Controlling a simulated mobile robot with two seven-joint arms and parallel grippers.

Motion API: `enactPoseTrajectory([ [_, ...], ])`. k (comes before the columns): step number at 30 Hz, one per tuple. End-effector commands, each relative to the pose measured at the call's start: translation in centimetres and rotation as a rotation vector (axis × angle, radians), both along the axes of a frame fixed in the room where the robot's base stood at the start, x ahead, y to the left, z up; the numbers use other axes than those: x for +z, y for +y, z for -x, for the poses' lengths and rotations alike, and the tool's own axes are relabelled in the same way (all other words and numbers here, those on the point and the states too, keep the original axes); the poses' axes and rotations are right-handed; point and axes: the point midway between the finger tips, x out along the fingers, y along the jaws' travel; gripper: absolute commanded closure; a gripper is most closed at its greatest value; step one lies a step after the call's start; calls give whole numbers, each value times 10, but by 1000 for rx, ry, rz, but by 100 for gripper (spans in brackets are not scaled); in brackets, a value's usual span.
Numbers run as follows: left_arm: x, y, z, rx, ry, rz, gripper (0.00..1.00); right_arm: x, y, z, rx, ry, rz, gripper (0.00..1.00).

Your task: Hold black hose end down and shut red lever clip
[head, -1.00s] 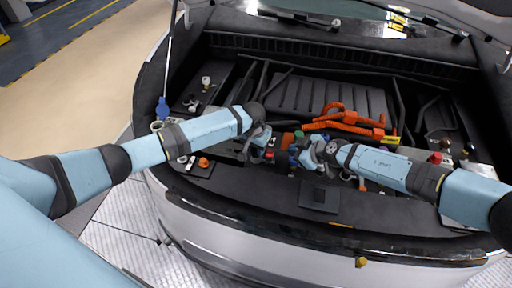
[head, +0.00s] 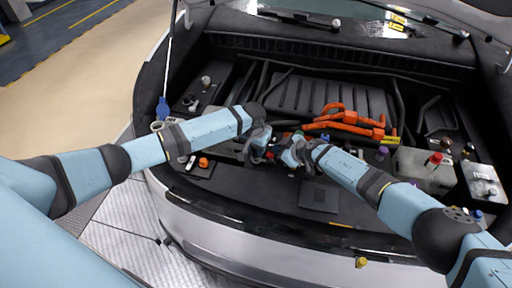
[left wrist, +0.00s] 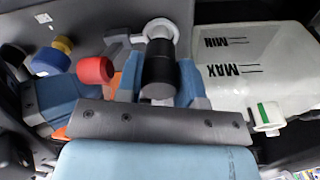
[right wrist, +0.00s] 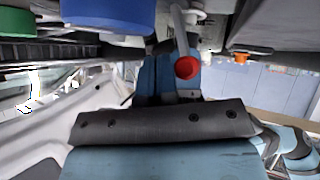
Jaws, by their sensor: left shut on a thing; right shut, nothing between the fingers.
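In the left wrist view my left gripper (left wrist: 158,88) is shut on the black hose end (left wrist: 160,68), which meets a pale round fitting (left wrist: 161,29). The red lever clip's round knob (left wrist: 95,70) shows just left of that gripper. In the right wrist view the red knob (right wrist: 187,67) is on a thin grey stem, in front of my right gripper (right wrist: 168,75), which is shut and empty. I cannot tell whether they touch or whether the clip is shut. In the head view the left gripper (head: 262,142) and right gripper (head: 288,155) are close together, hiding the hose end.
A pale tank marked MIN and MAX (left wrist: 250,62) stands beside the hose end. Blue (right wrist: 108,12) and green (right wrist: 25,22) caps hang close in the right wrist view. Orange cables (head: 345,120) lie behind the grippers. The front panel (head: 250,190) is mostly clear.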

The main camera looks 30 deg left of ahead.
Motion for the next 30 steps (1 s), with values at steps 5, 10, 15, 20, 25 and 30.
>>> enactPoseTrajectory([
  [5, 0, 0, 0, 0, 0, 0, 90, -4, 7, -3, -2, -1, 1, 100],
  [10, 0, 0, 0, 0, 0, 0, 90, -8, 12, -4, 0, -1, 1, 100],
  [15, 0, 0, 0, 0, 0, 0, 90, -12, 16, -3, -1, 1, 0, 100],
  [20, 0, 0, 0, 0, 0, 0, 90, -8, 11, -5, 1, -4, 1, 100],
  [25, 0, 0, 0, 0, 0, 0, 90, -4, 6, -4, 1, -5, 2, 100],
  [30, 0, 0, 0, 0, 0, 0, 90, 0, 0, -1, 2, -4, 2, 100],
])
